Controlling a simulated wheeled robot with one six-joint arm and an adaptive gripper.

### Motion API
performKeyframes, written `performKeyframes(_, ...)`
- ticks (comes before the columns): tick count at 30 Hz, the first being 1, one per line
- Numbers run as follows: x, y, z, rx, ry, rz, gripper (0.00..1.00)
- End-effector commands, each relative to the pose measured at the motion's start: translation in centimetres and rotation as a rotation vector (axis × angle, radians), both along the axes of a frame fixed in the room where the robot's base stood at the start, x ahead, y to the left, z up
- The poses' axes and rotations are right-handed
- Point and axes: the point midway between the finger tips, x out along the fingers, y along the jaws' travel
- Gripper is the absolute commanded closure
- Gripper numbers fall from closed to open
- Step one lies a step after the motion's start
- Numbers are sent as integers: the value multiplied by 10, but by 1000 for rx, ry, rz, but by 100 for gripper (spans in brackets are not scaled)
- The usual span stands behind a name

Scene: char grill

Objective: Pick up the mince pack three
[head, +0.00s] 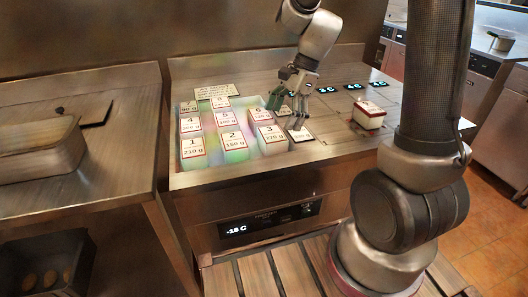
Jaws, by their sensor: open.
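Mince pack three (271,142) is a pale block with a red-edged white label reading 3 and 270 g. It sits at the front right of the open, lit freezer well (182,163), in a grid with other numbered packs. My gripper (286,114) is open and empty, pointing down near the well's right edge. It is above and to the right of pack three, apart from it as far as I can see. One finger is partly hidden.
Packs one (192,150) and two (231,145) stand left of pack three, with pack six (260,116) behind. A separate pack (369,114) lies on the steel counter to the right. A small label card (300,135) lies beside the well.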

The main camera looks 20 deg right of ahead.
Motion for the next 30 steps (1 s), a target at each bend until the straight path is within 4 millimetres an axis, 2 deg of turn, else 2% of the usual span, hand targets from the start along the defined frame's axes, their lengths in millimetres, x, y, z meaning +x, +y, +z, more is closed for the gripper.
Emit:
performKeyframes(3, 2, 3, 0, 10, 39, -125, 12)
performKeyframes(7, 2, 4, -4, 8, 63, -181, 12)
performKeyframes(14, 1, 14, -30, 7, 66, -183, 12)
performKeyframes(21, -1, 27, -64, 7, 65, -182, 12)
performKeyframes(25, 0, 31, -72, 7, 63, -183, 12)
performKeyframes(30, 0, 31, -72, 7, 62, -182, 12)
